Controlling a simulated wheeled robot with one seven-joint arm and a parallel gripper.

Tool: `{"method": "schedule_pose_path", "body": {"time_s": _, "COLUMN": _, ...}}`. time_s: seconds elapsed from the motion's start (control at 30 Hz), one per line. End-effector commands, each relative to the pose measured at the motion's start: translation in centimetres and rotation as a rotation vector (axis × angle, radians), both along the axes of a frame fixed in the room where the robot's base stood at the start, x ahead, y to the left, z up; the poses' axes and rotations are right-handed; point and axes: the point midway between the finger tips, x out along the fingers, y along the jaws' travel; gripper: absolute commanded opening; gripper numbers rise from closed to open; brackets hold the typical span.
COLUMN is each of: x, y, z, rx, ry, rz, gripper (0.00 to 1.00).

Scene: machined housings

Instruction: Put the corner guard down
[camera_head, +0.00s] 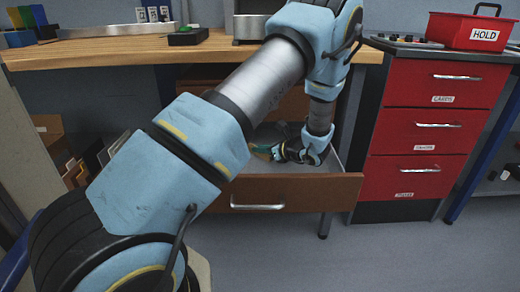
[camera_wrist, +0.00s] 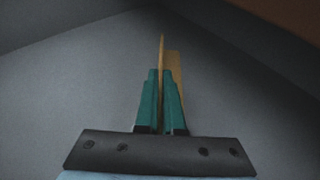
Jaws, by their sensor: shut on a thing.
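The corner guard (camera_wrist: 175,68) is a thin tan-orange piece with an edge and a flat face showing in the wrist view. My gripper (camera_wrist: 161,82) has green fingers shut on it, and the guard sticks out beyond the fingertips. In the head view my gripper (camera_head: 264,150) is low inside the open drawer (camera_head: 232,191) under the wooden bench. The guard is too small and covered there to make out. The grey drawer floor (camera_wrist: 80,85) lies beyond the guard in the wrist view; I cannot tell whether they touch.
The wooden benchtop (camera_head: 110,50) and my own arm are above the drawer. A red drawer cabinet (camera_head: 425,125) stands close on the right, with a red HOLD box (camera_head: 462,34) on top. Boards and boxes (camera_head: 95,155) stand under the bench at left. The drawer floor around the gripper looks clear.

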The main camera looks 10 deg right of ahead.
Motion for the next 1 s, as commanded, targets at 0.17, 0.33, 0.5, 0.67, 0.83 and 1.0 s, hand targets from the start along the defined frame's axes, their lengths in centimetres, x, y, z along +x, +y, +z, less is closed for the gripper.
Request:
{"method": "schedule_pose_path", "body": {"time_s": 0.17, "x": 0.0, "y": 0.0, "z": 0.0, "rx": 0.000, "ry": 0.000, "rz": 0.000, "gripper": 0.23}}
{"method": "schedule_pose_path", "body": {"time_s": 0.33, "x": 0.0, "y": 0.0, "z": 0.0, "rx": 0.000, "ry": 0.000, "rz": 0.000, "gripper": 0.35}}
{"method": "schedule_pose_path", "body": {"time_s": 0.5, "x": 0.0, "y": 0.0, "z": 0.0, "rx": 0.000, "ry": 0.000, "rz": 0.000, "gripper": 0.35}}
{"method": "schedule_pose_path", "body": {"time_s": 0.67, "x": -0.6, "y": -0.5, "z": 0.7, "rx": -0.001, "ry": 0.000, "rz": -0.002, "gripper": 0.35}}
{"method": "schedule_pose_path", "body": {"time_s": 0.83, "x": -3.0, "y": -2.2, "z": 2.0, "rx": 0.000, "ry": 0.000, "rz": -0.004, "gripper": 0.35}}
{"method": "schedule_pose_path", "body": {"time_s": 1.0, "x": -5.8, "y": -4.1, "z": 3.4, "rx": -0.001, "ry": -0.001, "rz": -0.004, "gripper": 0.35}}
